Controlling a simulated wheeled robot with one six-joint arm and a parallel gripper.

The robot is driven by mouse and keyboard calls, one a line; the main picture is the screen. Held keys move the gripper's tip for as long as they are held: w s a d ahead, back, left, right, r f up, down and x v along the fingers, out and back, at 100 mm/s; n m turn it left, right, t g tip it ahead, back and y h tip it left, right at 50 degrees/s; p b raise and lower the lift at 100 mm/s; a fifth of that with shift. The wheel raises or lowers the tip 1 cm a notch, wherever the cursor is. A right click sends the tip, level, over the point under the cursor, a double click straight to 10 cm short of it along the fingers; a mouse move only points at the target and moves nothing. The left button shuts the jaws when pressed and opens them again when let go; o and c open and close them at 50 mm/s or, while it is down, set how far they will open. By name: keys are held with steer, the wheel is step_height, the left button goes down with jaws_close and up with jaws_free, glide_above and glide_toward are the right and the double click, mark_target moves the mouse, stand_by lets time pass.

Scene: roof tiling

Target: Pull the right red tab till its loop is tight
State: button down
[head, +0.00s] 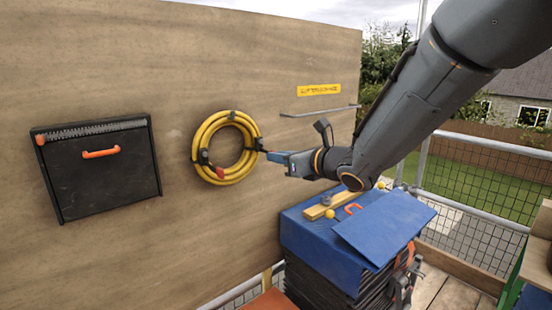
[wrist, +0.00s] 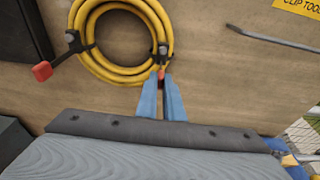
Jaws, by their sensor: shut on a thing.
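A coiled yellow hose (head: 203,134) hangs on the plywood wall, and its lower part fills the top of the wrist view (wrist: 92,62). A black loop with a buckle (wrist: 162,50) goes around the coil's right side. Its right red tab (wrist: 161,74) is between the blue fingertips of my gripper (wrist: 162,84), mostly hidden by them. My gripper (head: 268,155) is shut on this tab, just right of the coil. A second black loop (wrist: 73,42) is on the coil's left side, with its left red tab (wrist: 42,70) hanging free. How tight the right loop is cannot be told.
A black case (head: 98,170) with an orange handle is on the wall at left. A grey bar (head: 320,111) sticks out below a yellow label (head: 319,90) at right. A blue-covered stack (head: 325,240) with a yellow bar (head: 331,207) stands below my arm.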

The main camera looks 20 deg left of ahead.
steer(key=shift+b+v, duration=0.5)
steer(key=shift+v, duration=0.5)
steer(key=shift+f, duration=0.15)
steer(key=c, duration=1.3)
jaws_free()
steer(key=shift+c, duration=0.2)
steer(key=shift+d, duration=0.1)
steer(key=v, duration=0.2)
steer(key=b+v, duration=0.1)
steer(key=f+v, duration=0.1)
steer(key=v, duration=0.1)
steer(key=shift+s+d, duration=0.3)
steer(key=shift+d, duration=0.1)
